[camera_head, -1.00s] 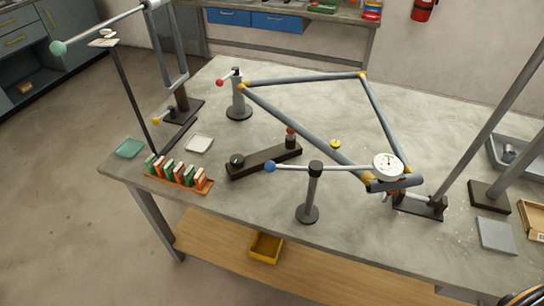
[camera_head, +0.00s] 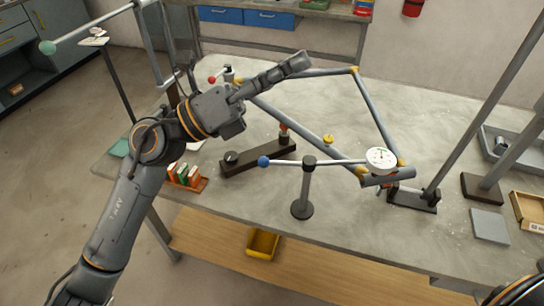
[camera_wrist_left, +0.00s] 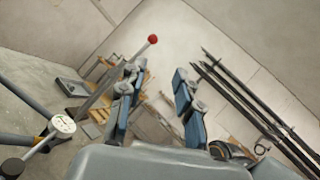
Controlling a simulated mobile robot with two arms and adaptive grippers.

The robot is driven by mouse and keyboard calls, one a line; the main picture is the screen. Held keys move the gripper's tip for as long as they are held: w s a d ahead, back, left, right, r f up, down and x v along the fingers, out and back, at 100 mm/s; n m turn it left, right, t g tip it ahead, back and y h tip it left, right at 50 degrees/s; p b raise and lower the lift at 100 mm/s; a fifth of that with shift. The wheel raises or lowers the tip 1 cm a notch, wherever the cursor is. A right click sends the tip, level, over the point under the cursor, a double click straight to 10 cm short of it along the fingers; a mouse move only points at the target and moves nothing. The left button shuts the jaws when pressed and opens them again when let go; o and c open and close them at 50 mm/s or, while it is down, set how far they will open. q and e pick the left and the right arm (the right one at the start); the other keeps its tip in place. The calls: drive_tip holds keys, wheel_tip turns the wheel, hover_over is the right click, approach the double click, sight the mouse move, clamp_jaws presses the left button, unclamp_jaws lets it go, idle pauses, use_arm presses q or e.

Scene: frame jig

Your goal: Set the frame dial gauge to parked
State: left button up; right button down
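The white round dial gauge (camera_head: 380,157) is at the right end of a thin lever (camera_head: 338,161), over the frame's front right corner. The lever crosses the top of a dark post (camera_head: 308,190) and ends at the left in a blue ball (camera_head: 263,161). The tubular frame (camera_head: 367,110) lies behind it. My left gripper (camera_head: 302,61) is raised over the back of the table, well apart from the ball and gauge. Its fingers are apart and empty in the left wrist view (camera_wrist_left: 156,78), where the gauge (camera_wrist_left: 63,124) shows at left. My right gripper is not visible.
A dark block with a knob (camera_head: 258,157) lies left of the post. A tall slanted rod (camera_head: 480,110) rises at right. The table front is clear.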

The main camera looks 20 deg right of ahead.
use_arm(q)
drive_tip(key=s+d+f+m+g+y, duration=0.2)
drive_tip(key=d+f+m+g+y, duration=0.15)
drive_tip(key=f+m+y, duration=0.3)
drive_tip(key=m+t+y, duration=0.3)
drive_tip(key=t+y, duration=0.1)
drive_tip(key=y, duration=0.8)
approach(272, 162)
drive_tip(key=shift+h, duration=0.25)
drive_tip(key=p+x, duration=0.4)
drive_tip(key=x, duration=0.4)
drive_tip(key=shift+d, duration=0.1)
drive_tip(key=shift+d+f, duration=0.1)
drive_tip(key=shift+f, duration=0.3)
clamp_jaws()
